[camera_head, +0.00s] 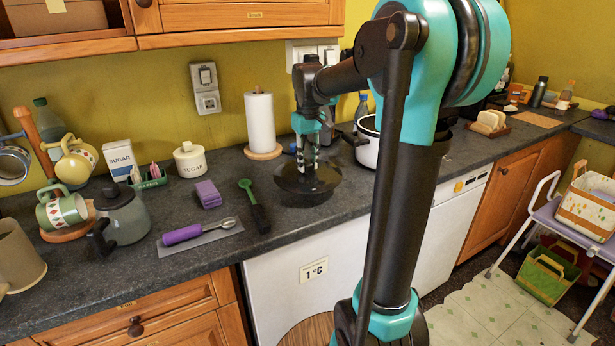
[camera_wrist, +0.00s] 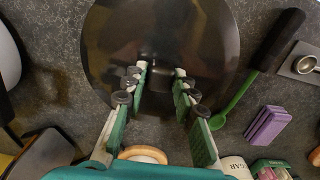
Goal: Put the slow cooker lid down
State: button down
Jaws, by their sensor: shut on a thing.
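The slow cooker lid (camera_head: 325,183) is a dark, round, shallow disc over the counter in front of the paper towel. In the wrist view the lid (camera_wrist: 212,40) fills the upper middle. My gripper (camera_head: 307,168) points down at the lid's centre. In the wrist view my gripper (camera_wrist: 160,74) has its fingers closed on the lid's small knob. I cannot tell if the lid's underside touches the counter. The slow cooker (camera_head: 368,147), a white pot, stands just right of the lid, partly behind my arm.
A green spoon with a black handle (camera_head: 260,216) lies close left of the lid. Purple sponges (camera_head: 207,194) and a purple-handled scoop (camera_head: 184,234) lie farther left. A paper towel roll (camera_head: 260,122) stands behind. The counter (camera_head: 325,210) is bare in front of the lid.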

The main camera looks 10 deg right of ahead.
aim_at(308, 176)
jog(key=shift+f, duration=2.6)
jog(key=c, duration=1.2)
grip_release()
jog(key=shift+f, duration=0.1)
notch_tip(308, 176, up, 12)
jog(key=shift+r, duration=0.15)
